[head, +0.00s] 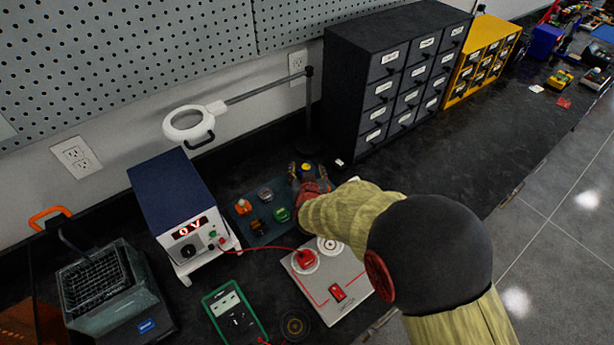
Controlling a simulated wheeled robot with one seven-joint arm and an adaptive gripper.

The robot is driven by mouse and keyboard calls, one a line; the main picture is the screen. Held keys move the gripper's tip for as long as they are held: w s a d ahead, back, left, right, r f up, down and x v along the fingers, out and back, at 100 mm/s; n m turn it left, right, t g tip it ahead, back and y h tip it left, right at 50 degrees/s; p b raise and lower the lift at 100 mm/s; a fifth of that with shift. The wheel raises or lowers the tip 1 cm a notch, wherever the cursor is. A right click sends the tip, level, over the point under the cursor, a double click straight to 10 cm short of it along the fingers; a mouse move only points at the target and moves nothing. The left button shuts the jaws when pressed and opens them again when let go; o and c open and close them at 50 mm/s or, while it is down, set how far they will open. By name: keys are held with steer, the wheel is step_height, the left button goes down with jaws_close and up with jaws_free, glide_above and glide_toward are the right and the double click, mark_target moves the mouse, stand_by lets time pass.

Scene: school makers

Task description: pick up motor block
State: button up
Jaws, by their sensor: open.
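My gripper (307,170) reaches over the right end of a dark blue-grey tray (262,234) on the black bench. Its fingers are apart, one on each side of a small yellow-topped block (307,166), which may be the motor block. I cannot tell whether the fingers touch it. My wrist and forearm hide the near side of this spot. On the tray are an orange-yellow part (243,207), a grey round part (265,194), a dark part with orange (258,227) and a green part (281,214).
A blue and white power supply (180,205) stands left of the tray. A grey switch board (325,290) and green meter (235,315) lie in front, with a red wire. A magnifier lamp (188,125) and dark drawer cabinet (390,75) stand behind.

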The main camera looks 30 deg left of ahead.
steer(key=shift+w+a+f, duration=0.1)
steer(key=shift+w+a, duration=0.1)
steer(key=shift+w, duration=0.05)
steer(key=shift+c, duration=0.8)
